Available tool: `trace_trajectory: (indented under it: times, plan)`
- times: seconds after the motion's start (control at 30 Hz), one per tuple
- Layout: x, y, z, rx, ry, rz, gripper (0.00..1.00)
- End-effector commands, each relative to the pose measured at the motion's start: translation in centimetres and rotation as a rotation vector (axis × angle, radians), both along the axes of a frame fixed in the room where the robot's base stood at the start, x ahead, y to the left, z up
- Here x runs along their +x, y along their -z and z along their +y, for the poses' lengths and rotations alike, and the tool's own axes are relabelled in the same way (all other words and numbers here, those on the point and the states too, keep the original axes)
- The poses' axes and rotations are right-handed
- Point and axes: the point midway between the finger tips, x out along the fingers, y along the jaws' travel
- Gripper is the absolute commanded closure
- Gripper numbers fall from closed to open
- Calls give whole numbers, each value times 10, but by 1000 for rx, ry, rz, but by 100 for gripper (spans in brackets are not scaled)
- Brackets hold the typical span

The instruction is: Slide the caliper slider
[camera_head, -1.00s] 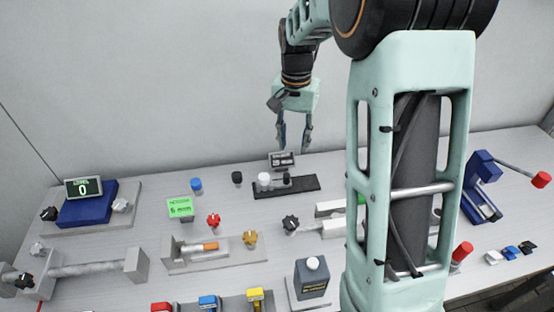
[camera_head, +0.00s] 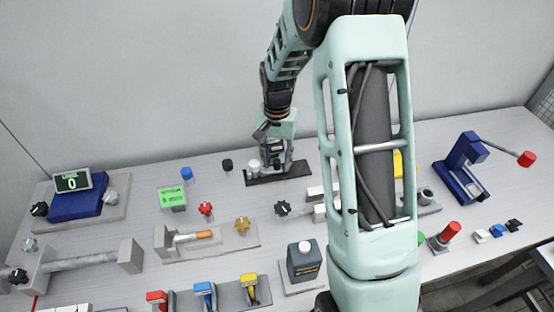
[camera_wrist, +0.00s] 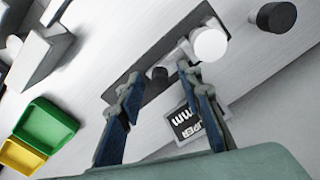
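The caliper's black rail (camera_head: 300,170) lies on the bench towards the back, and it also crosses the wrist view (camera_wrist: 118,90). A white round knob (camera_head: 253,164) stands on its left part; in the wrist view the knob (camera_wrist: 208,44) is beside the right finger. Contact cannot be told.
A black-capped post (camera_head: 227,165) and a blue-capped post (camera_head: 187,174) stand left of the rail. In the wrist view, a green bin (camera_wrist: 45,124) and a yellow bin (camera_wrist: 22,157) lie at the left.

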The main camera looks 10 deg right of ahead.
Motion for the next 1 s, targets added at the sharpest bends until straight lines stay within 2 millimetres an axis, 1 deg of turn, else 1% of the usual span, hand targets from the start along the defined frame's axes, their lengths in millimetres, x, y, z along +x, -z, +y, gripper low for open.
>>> trace_trajectory:
  times: [0.17, 0.2, 0.4, 0.5, 0.83, 1.0]
  plan:
    - [0, 0, 0, 0, 0, 0, 67]
    - [0, 0, 0, 0, 0, 0, 69]
    - [0, 0, 0, 0, 0, 0, 91]
    - [0, 0, 0, 0, 0, 0, 100]
    - [0, 0, -2, 0, 1, 0, 100]
    - [0, 0, -23, -1, 4, 0, 100]
